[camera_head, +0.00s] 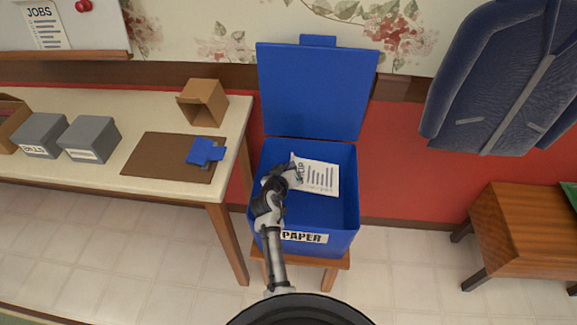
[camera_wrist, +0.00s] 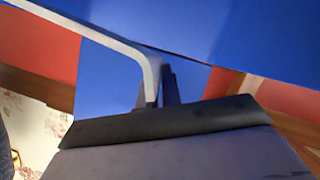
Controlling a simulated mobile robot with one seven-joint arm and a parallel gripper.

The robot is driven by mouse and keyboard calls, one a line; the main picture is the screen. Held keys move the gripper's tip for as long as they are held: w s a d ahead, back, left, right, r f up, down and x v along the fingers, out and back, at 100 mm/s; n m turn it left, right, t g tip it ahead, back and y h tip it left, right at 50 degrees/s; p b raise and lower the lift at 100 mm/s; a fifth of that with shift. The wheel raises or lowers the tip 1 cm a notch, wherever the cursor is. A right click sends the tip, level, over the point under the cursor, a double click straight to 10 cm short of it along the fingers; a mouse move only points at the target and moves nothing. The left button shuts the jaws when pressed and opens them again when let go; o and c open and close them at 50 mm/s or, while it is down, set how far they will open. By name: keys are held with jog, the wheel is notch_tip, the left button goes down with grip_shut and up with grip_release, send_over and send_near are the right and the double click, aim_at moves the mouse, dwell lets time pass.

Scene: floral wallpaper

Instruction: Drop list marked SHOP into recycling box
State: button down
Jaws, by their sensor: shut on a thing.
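The white list marked SHOP (camera_head: 320,178) has dark printed lines and is inside the outline of the open blue recycling box (camera_head: 350,222), over its opening. The box has a PAPER label on its front, and its lid (camera_head: 315,90) stands up at the back. My gripper (camera_head: 293,172) is shut on the list's left edge, and my arm reaches in over the front of the box. How high the list is above the box floor is hard to tell. In the wrist view the fingers (camera_wrist: 160,90) show dark against blue, beside a pale curved strip that may be the list.
The box stands on a small wooden stool (camera_head: 332,263). To the left, a table (camera_head: 150,103) holds grey boxes (camera_head: 90,138), a cardboard box (camera_head: 203,101) and a brown mat (camera_head: 150,160) with a blue item. A blue jacket (camera_head: 495,80) hangs right, above a wooden cabinet (camera_head: 520,235).

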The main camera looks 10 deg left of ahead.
jog(key=c, duration=1.5)
grip_release()
jog(key=b+v, duration=0.2)
jog(key=v, duration=1.1)
jog(key=shift+s, duration=0.4)
jog(key=shift+a+r, duration=0.1)
jog(key=shift+r, duration=0.05)
